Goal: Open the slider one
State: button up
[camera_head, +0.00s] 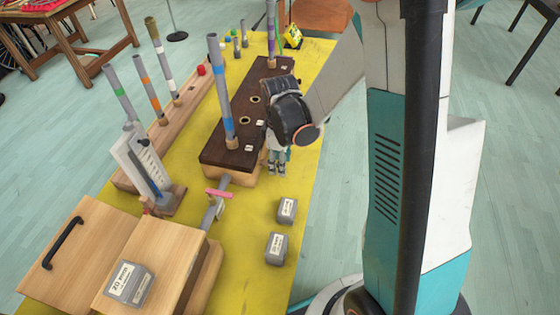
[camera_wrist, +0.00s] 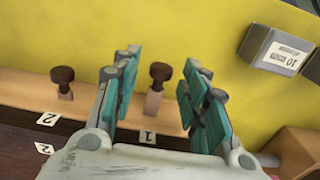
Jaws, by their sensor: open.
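Slider one (camera_wrist: 160,73) has a dark brown round knob on a short light wooden stem, above the label "1" (camera_wrist: 148,138) on the side of the block. My gripper (camera_wrist: 158,63) is open, and the knob shows between its two teal fingers without visible contact. How deep the knob sits between them, I cannot tell. In the head view my gripper (camera_head: 277,166) points down beside the right side of the dark-topped wooden block (camera_head: 228,155); the knobs are hidden there.
Two grey weights (camera_head: 287,209) (camera_head: 276,248) lie on the yellow table (camera_head: 245,240), right of the block's near end. A tube with a blue band (camera_head: 222,95) stands in the block. A wooden box (camera_head: 160,255) is at the near left.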

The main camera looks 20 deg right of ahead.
notch_tip(320, 180, up, 12)
jog(key=shift+f, duration=0.2)
dwell(0.7)
jog(key=s+a+r+m+t, duration=0.1)
jog(key=s+r+m+t, duration=0.6)
jog(key=s+r+m, duration=0.3)
jog(key=s, duration=0.4)
jog(key=shift+a+m, duration=0.2)
jog(key=shift+m, duration=0.2)
jog(key=shift+r, duration=0.1)
dwell(3.5)
